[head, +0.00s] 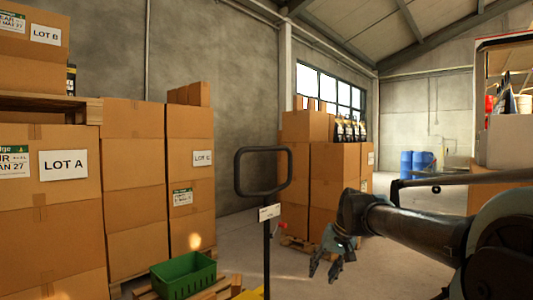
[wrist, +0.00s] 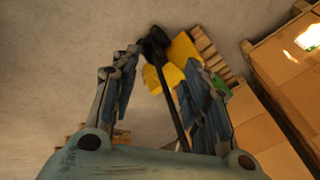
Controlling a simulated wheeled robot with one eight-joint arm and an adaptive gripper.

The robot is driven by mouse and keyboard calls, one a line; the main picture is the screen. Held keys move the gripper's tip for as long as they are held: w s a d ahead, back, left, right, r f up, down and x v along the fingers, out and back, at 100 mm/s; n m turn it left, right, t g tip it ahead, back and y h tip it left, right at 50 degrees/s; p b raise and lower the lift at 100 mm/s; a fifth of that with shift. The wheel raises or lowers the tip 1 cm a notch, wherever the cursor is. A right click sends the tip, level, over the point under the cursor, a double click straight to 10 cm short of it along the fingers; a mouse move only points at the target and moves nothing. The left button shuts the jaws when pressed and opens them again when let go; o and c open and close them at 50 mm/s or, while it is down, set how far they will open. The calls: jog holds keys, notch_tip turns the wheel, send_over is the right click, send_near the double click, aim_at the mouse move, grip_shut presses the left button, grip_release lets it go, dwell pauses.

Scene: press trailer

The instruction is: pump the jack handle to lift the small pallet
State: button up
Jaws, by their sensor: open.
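The jack handle (head: 265,225) stands upright in the head view, a black pole with a loop grip (head: 240,175) on top and a small white label. Its yellow base (head: 251,294) barely shows at the bottom edge. The small pallet (head: 222,288) lies at its left, bearing a green crate (head: 183,275). My gripper (head: 324,272) is open and empty, pointing down to the right of the pole. In the wrist view, the black pole (wrist: 174,105) appears between the fingers (wrist: 160,58), with yellow jack parts (wrist: 186,48) beyond; contact cannot be told.
Stacked cartons (head: 60,205) fill the left side. More cartons (head: 338,180) stand on a pallet behind my gripper. Blue barrels (head: 415,164) stand far back. Bare floor (head: 390,270) shows at the right of the jack.

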jog(key=w+a+r+m+t+y, duration=0.1)
jog(key=w+a+r+m+y, duration=0.2)
jog(key=w+r, duration=0.7)
jog(key=w+a+r+t+y, duration=0.2)
jog(key=w+a+r+y, duration=0.15)
jog(key=w+r, duration=0.65)
jog(key=m+t+y, duration=0.3)
jog(key=m, duration=0.1)
send_near(268, 149)
jog(key=shift+h, duration=0.25)
jog(key=x, duration=1.1)
jog(key=shift+w+a+r, duration=0.1)
jog(key=shift+a+r, duration=0.15)
jog(key=shift+r, duration=0.1)
grip_shut()
